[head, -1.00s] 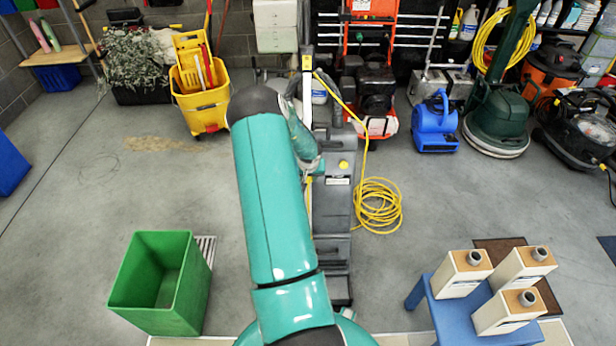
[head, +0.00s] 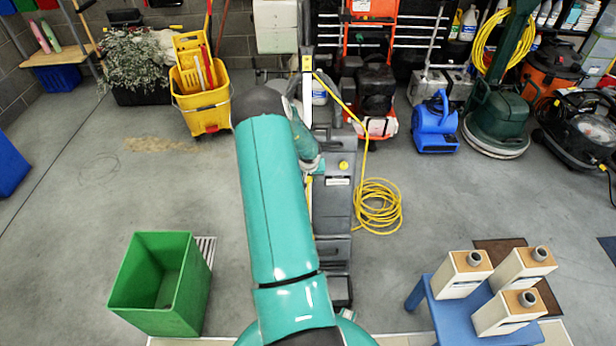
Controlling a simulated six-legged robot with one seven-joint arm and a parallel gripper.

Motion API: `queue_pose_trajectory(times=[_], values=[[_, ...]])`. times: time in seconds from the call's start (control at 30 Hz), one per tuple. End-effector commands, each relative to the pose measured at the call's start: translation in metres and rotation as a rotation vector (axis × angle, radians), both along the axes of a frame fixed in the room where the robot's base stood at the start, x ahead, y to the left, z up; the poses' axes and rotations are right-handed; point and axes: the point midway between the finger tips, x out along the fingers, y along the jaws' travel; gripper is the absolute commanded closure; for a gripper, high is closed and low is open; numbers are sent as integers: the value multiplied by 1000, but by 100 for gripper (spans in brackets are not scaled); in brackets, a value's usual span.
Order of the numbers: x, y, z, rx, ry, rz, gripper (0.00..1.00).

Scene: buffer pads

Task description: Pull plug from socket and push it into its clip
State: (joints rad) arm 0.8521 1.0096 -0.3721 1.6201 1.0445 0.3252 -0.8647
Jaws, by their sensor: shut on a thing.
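My teal arm (head: 275,195) rises through the middle of the head view, and a further teal link (head: 305,145) shows just right of its dark elbow. I cannot make out my gripper's fingers; they are hidden behind the arm or lost against the machine. A grey floor machine (head: 337,215) stands behind the arm, with an upright post (head: 307,62) bearing a yellow part near its top. A yellow cord (head: 340,97) runs from beside this post down to a loose coil (head: 378,207) on the floor. The plug, socket and clip are too small or hidden to tell apart.
A green bin (head: 158,285) stands at front left. A blue stand (head: 455,312) with three boxes is at front right. A yellow mop bucket (head: 203,105), a blue blower (head: 435,122) and a green floor polisher (head: 495,125) line the back. Wide floor areas are clear.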

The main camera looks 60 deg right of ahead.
Motion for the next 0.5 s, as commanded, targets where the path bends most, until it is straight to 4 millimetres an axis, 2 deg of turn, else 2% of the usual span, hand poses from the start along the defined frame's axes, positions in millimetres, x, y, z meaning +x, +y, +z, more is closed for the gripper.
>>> queue_pose_trajectory(times=[0.47, 0.5], values=[[2, -3, -1, -1, 0, 0, 100], [2, -3, -1, -1, 0, 0, 62]])
